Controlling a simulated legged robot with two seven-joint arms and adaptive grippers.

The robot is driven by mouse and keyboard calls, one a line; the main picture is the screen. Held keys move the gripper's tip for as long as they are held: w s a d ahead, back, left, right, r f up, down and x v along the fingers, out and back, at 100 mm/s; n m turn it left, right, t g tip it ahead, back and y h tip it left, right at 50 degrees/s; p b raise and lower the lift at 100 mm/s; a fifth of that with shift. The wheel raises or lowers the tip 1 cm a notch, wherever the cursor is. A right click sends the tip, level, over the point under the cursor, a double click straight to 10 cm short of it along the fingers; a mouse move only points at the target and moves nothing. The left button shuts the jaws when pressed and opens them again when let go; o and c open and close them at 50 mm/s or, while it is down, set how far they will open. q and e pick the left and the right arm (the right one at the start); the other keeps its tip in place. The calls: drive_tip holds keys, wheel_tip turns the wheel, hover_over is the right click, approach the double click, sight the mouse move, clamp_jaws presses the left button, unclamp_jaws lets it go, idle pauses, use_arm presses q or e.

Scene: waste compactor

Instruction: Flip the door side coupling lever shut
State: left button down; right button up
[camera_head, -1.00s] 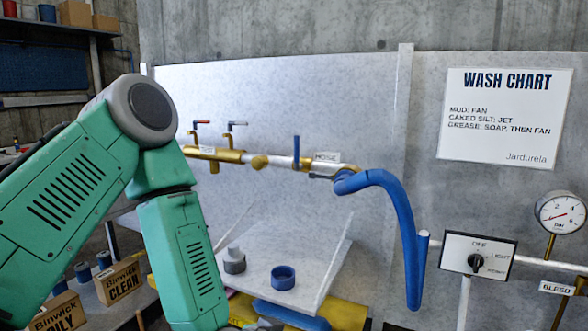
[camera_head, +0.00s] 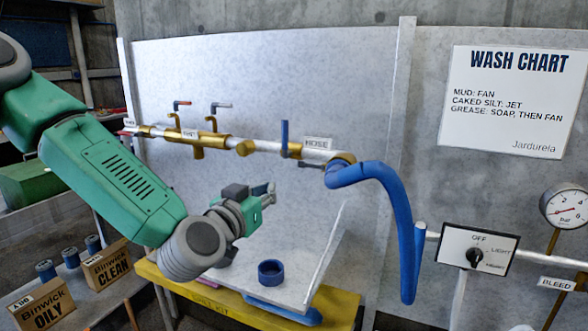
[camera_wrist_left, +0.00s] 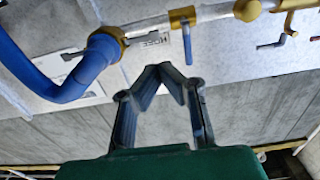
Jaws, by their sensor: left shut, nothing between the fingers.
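The hose coupling (camera_head: 341,160) is a brass collar where the blue hose (camera_head: 375,170) meets the pipe. A dark lever (camera_head: 311,165) sticks out from its left side, under the HOSE label. In the left wrist view the coupling (camera_wrist_left: 105,45) is at upper left. One grey lever (camera_wrist_left: 140,35) lies on its pipe side and another (camera_wrist_left: 72,55) on its hose side. I cannot tell which is the door side one. My left gripper (camera_head: 270,189) is shut and empty, below and left of the coupling, apart from it. Its fingertips (camera_wrist_left: 160,70) meet in the wrist view. My right gripper is not in view.
A blue-handled valve (camera_head: 284,140) stands on the pipe left of the coupling. Two smaller taps, one red-handled (camera_head: 182,104), are further left. A white tilted board (camera_head: 300,255) holds a blue ring (camera_head: 271,272) below my gripper. A selector box (camera_head: 477,250) is at right.

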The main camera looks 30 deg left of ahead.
use_arm(q)
approach(301, 166)
drive_tip(key=w, duration=0.5)
drive_tip(key=w+a+p, duration=0.1)
drive_tip(key=w, duration=0.1)
drive_tip(key=shift+w, duration=0.55)
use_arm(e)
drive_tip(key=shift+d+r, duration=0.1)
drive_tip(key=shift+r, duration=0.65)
use_arm(q)
drive_tip(key=shift+d, duration=0.25)
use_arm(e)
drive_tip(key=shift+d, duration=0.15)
use_arm(q)
drive_tip(key=shift+r, duration=0.1)
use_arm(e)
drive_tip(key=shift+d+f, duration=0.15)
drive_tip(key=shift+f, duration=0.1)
